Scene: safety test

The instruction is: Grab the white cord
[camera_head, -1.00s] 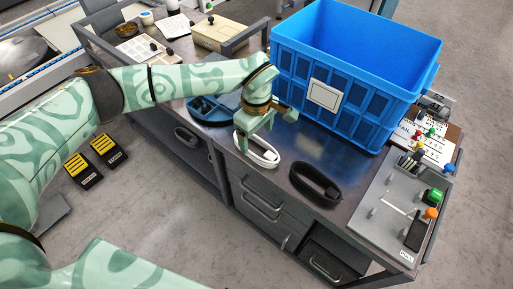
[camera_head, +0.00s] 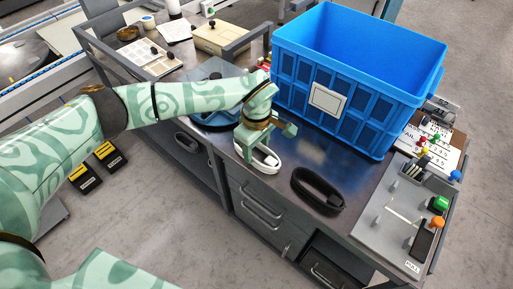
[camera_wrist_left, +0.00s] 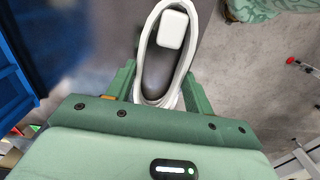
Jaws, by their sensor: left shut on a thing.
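The white cord (camera_head: 266,160) is a coiled loop near the front edge of the dark metal bench (camera_head: 322,150). My left gripper (camera_head: 262,150) is over it, pointing down, and hides part of the coil. In the left wrist view the white cord (camera_wrist_left: 143,60) stands between the two green fingers, with its white plug block at the far end. My left gripper (camera_wrist_left: 158,92) is shut on the coil's near end. I cannot tell whether the cord is off the bench. My right gripper is not in view.
A black coiled cord (camera_head: 318,190) lies to the right of the white one. A large blue crate (camera_head: 385,95) stands behind. A grey control panel (camera_head: 395,225) with coloured knobs is at the right.

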